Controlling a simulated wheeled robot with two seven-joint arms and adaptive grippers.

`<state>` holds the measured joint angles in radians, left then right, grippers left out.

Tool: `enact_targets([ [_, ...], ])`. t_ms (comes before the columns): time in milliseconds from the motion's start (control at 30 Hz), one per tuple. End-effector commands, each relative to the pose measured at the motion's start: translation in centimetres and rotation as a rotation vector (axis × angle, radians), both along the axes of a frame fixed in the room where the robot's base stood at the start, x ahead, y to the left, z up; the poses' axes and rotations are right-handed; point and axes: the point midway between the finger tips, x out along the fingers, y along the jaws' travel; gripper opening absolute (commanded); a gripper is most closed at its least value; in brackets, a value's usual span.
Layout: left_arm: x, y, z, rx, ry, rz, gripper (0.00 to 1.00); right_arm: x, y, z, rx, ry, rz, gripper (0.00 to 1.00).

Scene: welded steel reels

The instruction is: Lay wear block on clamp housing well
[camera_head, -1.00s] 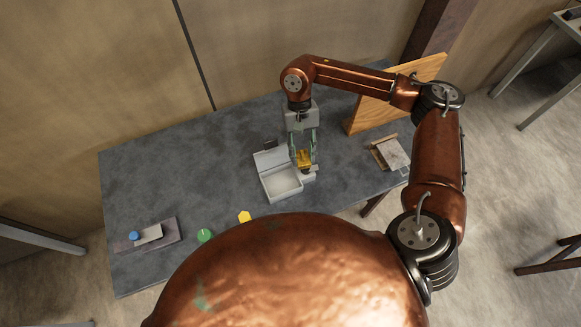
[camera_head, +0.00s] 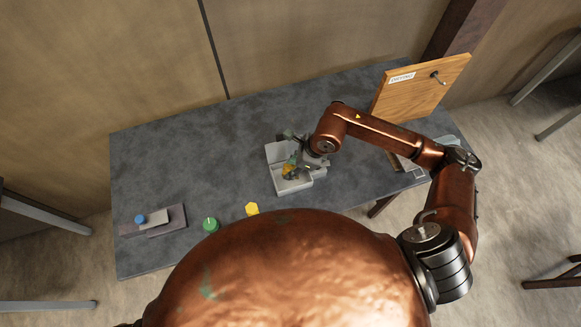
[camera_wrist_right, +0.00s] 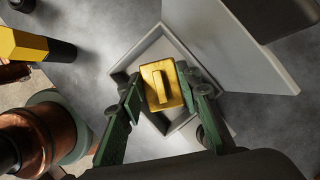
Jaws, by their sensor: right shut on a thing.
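The wear block, a yellow square piece with a raised bar on top, shows between my fingers in the right wrist view (camera_wrist_right: 163,88) and in the head view (camera_head: 288,169). My right gripper (camera_wrist_right: 161,86) is shut on it, with a green finger on each side. The clamp housing is a light grey open box (camera_head: 293,187) with a raised lid; its rim also shows in the wrist view (camera_wrist_right: 140,52). The block is over the housing's well, rotated relative to its walls. I cannot tell whether it touches the floor. My left gripper is not in view.
A yellow hexagonal knob (camera_head: 252,209) and a green knob (camera_head: 210,225) stand near the table's front edge. A blue knob (camera_head: 140,219) and grey plates (camera_head: 165,220) lie at left. A wooden board (camera_head: 420,90) stands at back right. The table's left half is mostly clear.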

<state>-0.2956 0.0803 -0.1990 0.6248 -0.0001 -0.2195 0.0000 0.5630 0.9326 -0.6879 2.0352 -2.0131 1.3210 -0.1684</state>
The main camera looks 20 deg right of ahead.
Motion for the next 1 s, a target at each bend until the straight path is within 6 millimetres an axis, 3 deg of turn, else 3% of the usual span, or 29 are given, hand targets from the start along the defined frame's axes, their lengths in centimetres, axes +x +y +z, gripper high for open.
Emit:
enact_targets([
  [633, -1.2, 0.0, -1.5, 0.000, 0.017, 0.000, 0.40, 0.1, 0.1, -2.8, 0.001, 0.002, -0.034, 0.00],
  [1000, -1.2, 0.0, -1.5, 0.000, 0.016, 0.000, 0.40, 0.1, 0.1, -3.0, 0.000, 0.001, -0.033, 0.00],
])
